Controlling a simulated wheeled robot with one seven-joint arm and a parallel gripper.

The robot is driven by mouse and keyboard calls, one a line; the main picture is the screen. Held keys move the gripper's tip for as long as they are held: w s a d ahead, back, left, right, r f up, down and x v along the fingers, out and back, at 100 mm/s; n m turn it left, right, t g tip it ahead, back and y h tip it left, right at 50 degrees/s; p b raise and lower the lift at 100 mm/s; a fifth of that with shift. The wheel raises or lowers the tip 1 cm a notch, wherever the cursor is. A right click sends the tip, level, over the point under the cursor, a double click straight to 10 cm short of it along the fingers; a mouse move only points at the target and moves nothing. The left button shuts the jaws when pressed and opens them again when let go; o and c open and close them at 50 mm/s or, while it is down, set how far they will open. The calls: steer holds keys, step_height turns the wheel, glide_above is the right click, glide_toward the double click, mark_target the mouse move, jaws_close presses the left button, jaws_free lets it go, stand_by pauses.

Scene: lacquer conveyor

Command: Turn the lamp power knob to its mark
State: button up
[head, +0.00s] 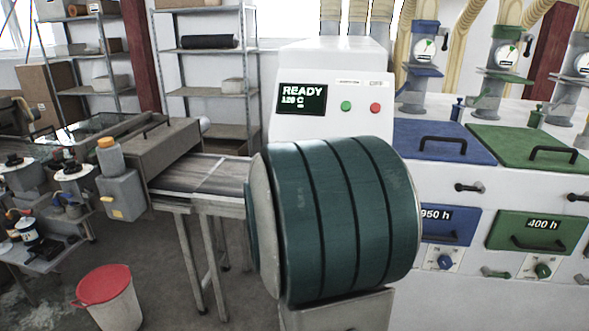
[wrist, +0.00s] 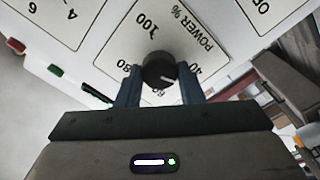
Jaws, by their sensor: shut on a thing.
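In the wrist view, a round black knob (wrist: 158,66) stands on a pale panel plate (wrist: 185,32) lettered "POWER %", which appears upside down. A light line shows on the knob's lower right side. The figures 100, 80 and 40 stand around it, and the figure at its near side is partly covered. My gripper (wrist: 161,80) is shut on the knob, with one blue-grey finger on each side. The target mark cannot be made out. In the head view I cannot see this knob or my fingertips.
In the wrist view, neighbouring dial plates (wrist: 50,20) flank the panel. In the head view, a white cabinet with a "READY" display (head: 302,98) stands behind, with blue (head: 452,226) and green (head: 538,231) drawers to the right. A conveyor (head: 205,172) and a red-lidded bin (head: 108,300) are left.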

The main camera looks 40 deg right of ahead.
steer(key=shift+n, duration=0.9)
steer(key=shift+p, duration=0.3)
steer(key=o, duration=1)
steer(key=b+v, duration=0.5)
steer(key=v, duration=0.8)
steer(key=shift+s+a, duration=0.25)
steer(key=shift+s, duration=0.15)
steer(key=shift+f, duration=0.1)
